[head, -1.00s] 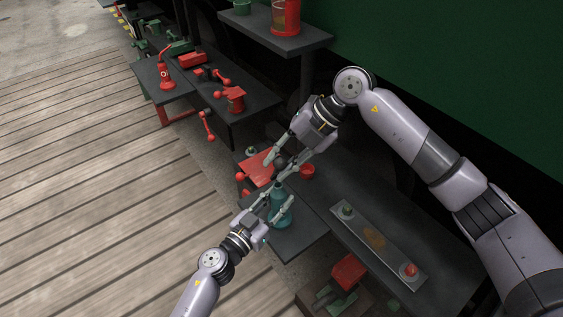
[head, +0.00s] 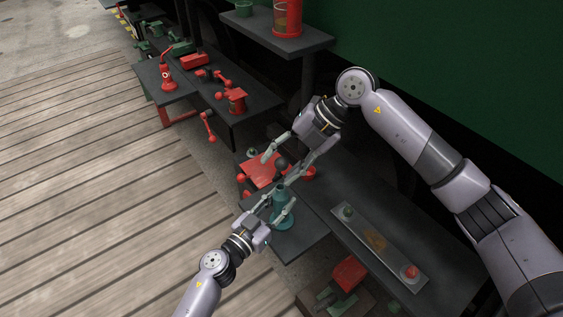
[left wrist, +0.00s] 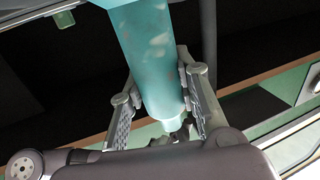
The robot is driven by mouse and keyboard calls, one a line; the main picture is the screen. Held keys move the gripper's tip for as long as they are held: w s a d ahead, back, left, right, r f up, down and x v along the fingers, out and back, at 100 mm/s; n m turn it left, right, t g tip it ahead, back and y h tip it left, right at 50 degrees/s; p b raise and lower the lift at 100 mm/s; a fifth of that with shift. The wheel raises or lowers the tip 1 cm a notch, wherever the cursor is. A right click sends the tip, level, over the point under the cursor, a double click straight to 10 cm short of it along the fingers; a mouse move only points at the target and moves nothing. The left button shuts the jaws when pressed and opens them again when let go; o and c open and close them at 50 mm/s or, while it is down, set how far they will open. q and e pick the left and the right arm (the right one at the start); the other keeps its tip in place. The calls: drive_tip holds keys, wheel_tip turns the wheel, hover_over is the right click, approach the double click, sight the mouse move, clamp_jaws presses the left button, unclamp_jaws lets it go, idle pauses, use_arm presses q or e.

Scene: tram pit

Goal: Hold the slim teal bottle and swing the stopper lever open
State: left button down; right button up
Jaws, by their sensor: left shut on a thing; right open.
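The slim teal bottle (head: 283,220) stands upright near the left edge of the dark bench. It also shows large in the left wrist view (left wrist: 145,50). My left gripper (head: 279,204) is shut on the bottle's body, with a finger on each side in the left wrist view. A dark round knob (head: 281,162) shows just above the bottle; I cannot tell whether it belongs to the stopper lever. My right gripper (head: 278,171) is open above the bottle, its fingers on either side of the knob. Contact with the knob cannot be made out. The stopper lever is not clear.
A red plate (head: 262,172) and a red round part (head: 308,173) are close by the bottle. A grey tray (head: 392,262) with a green and a red knob lies on the bench to the right. A red box (head: 348,272) is lower down. The wooden floor at left is clear.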

use_arm(q)
drive_tip(key=shift+w+a+f, duration=0.1)
drive_tip(key=shift+a+f, duration=0.05)
use_arm(e)
drive_tip(key=v, duration=0.7)
drive_tip(key=shift+r, duration=0.1)
use_arm(q)
drive_tip(key=c, duration=1.1)
unclamp_jaws()
